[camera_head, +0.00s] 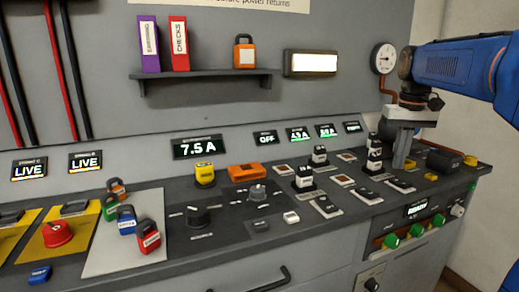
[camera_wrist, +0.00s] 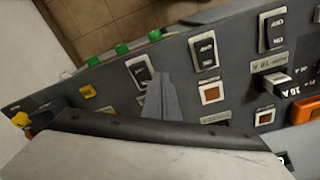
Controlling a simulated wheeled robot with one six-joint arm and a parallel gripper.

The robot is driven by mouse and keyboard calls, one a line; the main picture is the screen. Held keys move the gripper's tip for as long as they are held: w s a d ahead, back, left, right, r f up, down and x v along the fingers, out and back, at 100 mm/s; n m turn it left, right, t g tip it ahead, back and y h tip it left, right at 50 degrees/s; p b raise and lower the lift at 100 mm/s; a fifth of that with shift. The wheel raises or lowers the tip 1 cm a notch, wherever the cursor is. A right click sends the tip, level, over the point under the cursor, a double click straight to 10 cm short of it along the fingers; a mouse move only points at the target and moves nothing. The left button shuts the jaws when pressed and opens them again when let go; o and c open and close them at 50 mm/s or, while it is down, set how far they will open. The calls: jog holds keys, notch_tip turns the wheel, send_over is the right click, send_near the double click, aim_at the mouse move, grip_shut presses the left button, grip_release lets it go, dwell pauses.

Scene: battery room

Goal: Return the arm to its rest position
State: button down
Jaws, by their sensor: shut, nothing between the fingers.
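My blue arm (camera_head: 458,62) reaches in from the right in the head view. My gripper (camera_head: 400,160) points down over the right end of the control panel (camera_head: 285,222), near the switches. Its grey fingers are shut with nothing between them. In the wrist view the closed fingers (camera_wrist: 160,98) show above the panel, between a rocker switch (camera_wrist: 141,70) and an orange-lit square button (camera_wrist: 210,94). I cannot tell whether the fingertips touch the panel.
A round gauge (camera_head: 384,58) is on the wall beside my arm. A shelf (camera_head: 208,76) holds two binders and an orange padlock. Green knobs (camera_head: 415,228) line the front face. Several coloured padlocks (camera_head: 126,220) lie on a pale plate at left. Tiled floor (camera_wrist: 100,25) shows in the wrist view.

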jog(key=s+a+f+t, duration=0.1)
jog(key=s+a+f, duration=0.3)
jog(key=s+f, duration=0.3)
jog(key=s+a+f+n+t, duration=0.1)
jog(key=s+a+f, duration=0.3)
jog(key=s+f, duration=0.3)
jog(key=s+a+f+t, duration=0.2)
jog(key=s+a+f, duration=0.2)
jog(key=s, duration=0.8)
notch_tip(320, 180, down, 3)
jog(key=shift+a+r+n, duration=0.1)
jog(key=shift+a+n, duration=0.05)
jog(key=shift+n, duration=0.25)
